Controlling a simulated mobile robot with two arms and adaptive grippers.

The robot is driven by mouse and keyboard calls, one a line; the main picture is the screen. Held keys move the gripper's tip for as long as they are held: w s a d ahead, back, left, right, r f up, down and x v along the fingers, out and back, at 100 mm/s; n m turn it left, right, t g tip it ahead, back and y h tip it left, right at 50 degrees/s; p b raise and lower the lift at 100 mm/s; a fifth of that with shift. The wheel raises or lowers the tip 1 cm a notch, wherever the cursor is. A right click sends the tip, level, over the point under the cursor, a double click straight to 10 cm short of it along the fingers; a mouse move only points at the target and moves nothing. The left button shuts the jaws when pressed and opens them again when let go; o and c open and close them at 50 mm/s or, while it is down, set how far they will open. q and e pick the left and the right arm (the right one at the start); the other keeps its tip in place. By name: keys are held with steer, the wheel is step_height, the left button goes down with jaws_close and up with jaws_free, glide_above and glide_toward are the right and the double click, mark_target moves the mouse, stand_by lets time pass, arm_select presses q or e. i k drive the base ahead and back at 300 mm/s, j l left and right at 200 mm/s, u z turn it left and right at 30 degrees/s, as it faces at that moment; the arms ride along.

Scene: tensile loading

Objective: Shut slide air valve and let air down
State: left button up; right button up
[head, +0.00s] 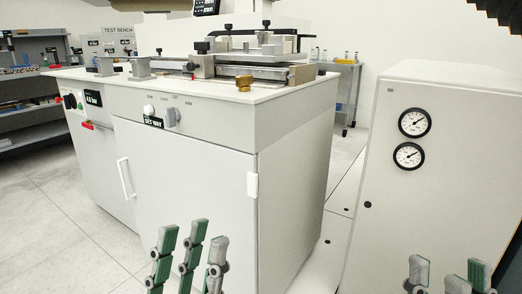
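A white cabinet-like test bench (190,175) stands in front of me. Its front carries a white knob (149,110), a grey rotary selector (172,117) and a small red lever (88,126) below a dark display (93,98). A brass-coloured fitting (244,83) stands on the top near the front edge. I cannot tell which of these is the slide air valve. My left gripper (193,238) is low in the picture before the cabinet door, fingers apart and empty. My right gripper (449,268) is at the bottom right, fingers apart and empty. Both touch nothing visible.
A light cabinet with two round gauges (412,138) stands at the right. Metal clamping fixtures (250,62) sit on the bench top. Shelves (30,95) stand at the far left and a small trolley (345,90) behind. The tiled floor at the left is free.

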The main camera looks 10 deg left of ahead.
mark_target(90, 125)
steer(key=j+u, duration=0.25)
steer(key=j, duration=0.25)
steer(key=i+j+u, duration=0.25)
steer(key=j, duration=0.2)
steer(key=j+u, duration=0.15)
steer(key=u, duration=0.25)
steer(key=i+j+u, duration=0.1)
steer(key=u, duration=0.3)
steer(key=i+j, duration=0.5)
steer(key=i+j+z, duration=0.15)
steer(key=i+j, duration=0.8)
steer(key=i+j+z, duration=0.1)
steer(key=i+j, duration=0.35)
steer(key=j, duration=0.25)
steer(key=i+j+z, duration=0.1)
steer(key=i+j, duration=0.35)
steer(key=j, duration=0.15)
